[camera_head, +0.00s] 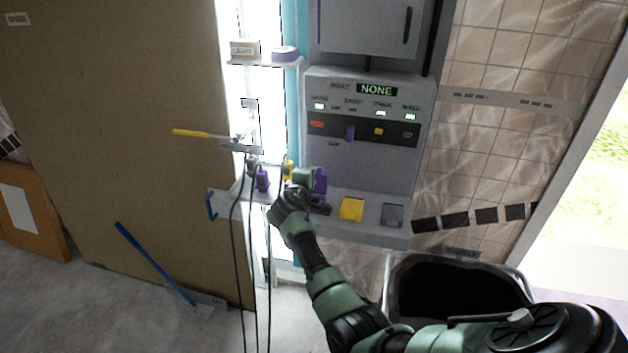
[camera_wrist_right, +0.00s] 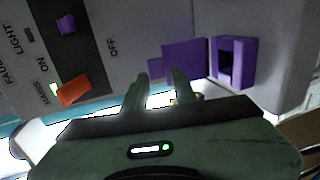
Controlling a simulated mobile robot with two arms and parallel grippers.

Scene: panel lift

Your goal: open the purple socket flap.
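The purple socket (camera_wrist_right: 233,62) shows in the right wrist view as a purple frame with a dark opening. Its flat purple flap (camera_wrist_right: 184,60) stands off to the left of the opening, which is partly exposed. In the head view purple parts of it (camera_head: 320,182) show just right of my right gripper (camera_head: 304,176). My left gripper is not in view.
A yellow flap (camera_head: 351,209) and a grey flap (camera_head: 391,215) are further right on the ledge. A purple plug (camera_head: 262,180) and a yellow plug (camera_head: 288,169) with hanging cables are at left. A dark bin (camera_head: 455,290) stands below right.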

